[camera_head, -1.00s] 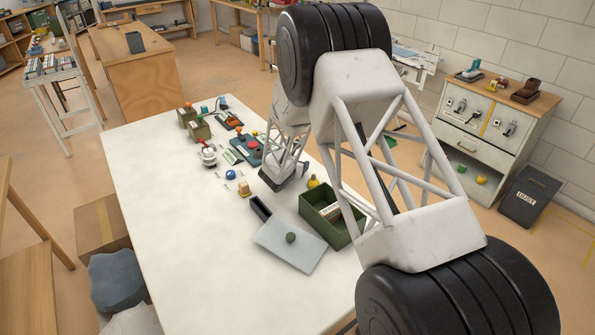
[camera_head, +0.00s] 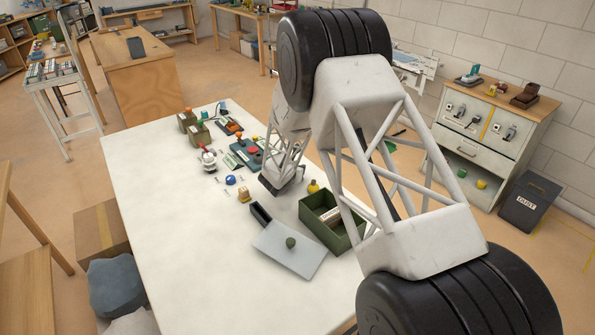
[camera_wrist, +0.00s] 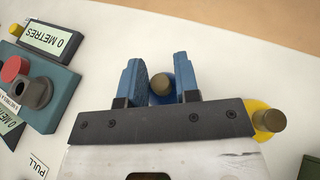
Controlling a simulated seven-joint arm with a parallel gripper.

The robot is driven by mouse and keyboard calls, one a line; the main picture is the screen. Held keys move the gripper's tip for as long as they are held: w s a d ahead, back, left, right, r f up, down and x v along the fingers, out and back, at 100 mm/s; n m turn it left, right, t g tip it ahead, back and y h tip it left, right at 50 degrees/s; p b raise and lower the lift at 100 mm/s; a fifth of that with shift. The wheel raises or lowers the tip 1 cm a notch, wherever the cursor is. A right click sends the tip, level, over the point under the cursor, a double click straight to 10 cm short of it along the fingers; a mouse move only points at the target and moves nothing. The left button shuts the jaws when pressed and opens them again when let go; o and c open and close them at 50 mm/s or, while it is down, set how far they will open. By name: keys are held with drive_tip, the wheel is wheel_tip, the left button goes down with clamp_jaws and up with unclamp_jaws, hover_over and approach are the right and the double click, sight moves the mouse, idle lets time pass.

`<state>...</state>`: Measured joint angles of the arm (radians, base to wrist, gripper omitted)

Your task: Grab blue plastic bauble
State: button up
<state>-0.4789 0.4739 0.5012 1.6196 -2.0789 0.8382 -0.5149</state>
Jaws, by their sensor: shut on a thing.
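The blue plastic bauble (camera_wrist: 157,99) shows in the wrist view as a blue round body with a brass-coloured cap, between my two blue fingers. My gripper (camera_wrist: 158,68) is shut on it. The fingers and the dark palm plate hide part of the bauble. I cannot tell whether it touches the table. In the head view my own arm hides the gripper and this bauble.
A yellow bauble (camera_wrist: 264,117) with a brass cap sits right beside the gripper; it also shows in the head view (camera_head: 313,187). A teal panel (camera_wrist: 55,92) with a red button lies left. The table's (camera_head: 180,260) near left is clear.

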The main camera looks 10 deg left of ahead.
wheel_tip(320, 180, up, 10)
drive_tip(key=shift+f, duration=0.1)
clamp_jaws()
